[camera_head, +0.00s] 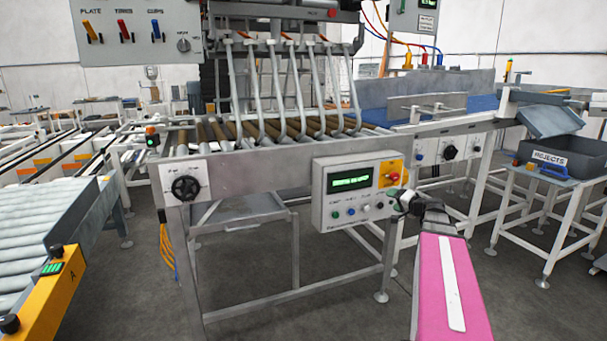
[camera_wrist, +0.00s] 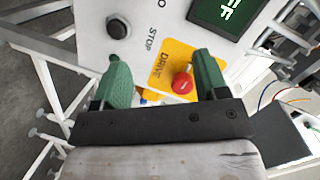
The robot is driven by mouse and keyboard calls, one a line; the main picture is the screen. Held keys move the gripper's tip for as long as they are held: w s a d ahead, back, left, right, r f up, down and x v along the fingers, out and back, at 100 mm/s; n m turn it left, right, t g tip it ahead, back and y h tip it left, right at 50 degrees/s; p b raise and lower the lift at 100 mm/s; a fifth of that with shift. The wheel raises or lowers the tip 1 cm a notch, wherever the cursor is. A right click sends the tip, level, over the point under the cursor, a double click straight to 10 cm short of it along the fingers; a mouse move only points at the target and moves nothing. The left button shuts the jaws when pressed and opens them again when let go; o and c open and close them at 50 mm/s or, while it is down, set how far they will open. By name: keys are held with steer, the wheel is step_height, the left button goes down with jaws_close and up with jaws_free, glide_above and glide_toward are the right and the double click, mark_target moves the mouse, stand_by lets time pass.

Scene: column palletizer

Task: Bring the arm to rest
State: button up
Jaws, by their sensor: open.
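My arm, with a pink link, reaches up from the lower right of the head view. My gripper (camera_head: 408,202) is at its end, in front of the lower right corner of the control box (camera_head: 325,212). In the wrist view my gripper (camera_wrist: 160,70) has its two green fingers apart with nothing held. A red button (camera_wrist: 182,84) on a yellow plate marked DRIVE (camera_wrist: 168,60) shows between the fingers, closer to the right one. I cannot tell how far it is from them. The red button also shows in the head view (camera_head: 394,177), above the gripper.
The box carries a lit green display (camera_head: 350,183) and several small buttons. A roller conveyor frame (camera_head: 250,165) stands behind it. A grey rejects bin (camera_head: 570,158) stands on a white table at right. The floor in front is clear.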

steer(key=s+a+f+n+g+h, duration=0.1)
steer(key=s+a+f+n+g, duration=0.3)
steer(key=s+a+f, duration=0.45)
steer(key=s+a+f+n+g+h, duration=0.1)
steer(key=s+a+f+g, duration=0.5)
steer(key=a+f, duration=0.45)
steer(key=s+a+f+n+g+h, duration=0.1)
steer(key=s+f+g+h, duration=0.3)
steer(key=s, duration=0.4)
steer(key=shift+s+a+f+n+h, duration=0.15)
steer(key=shift+s+f+n+h, duration=0.25)
steer(key=shift+f+h, duration=0.3)
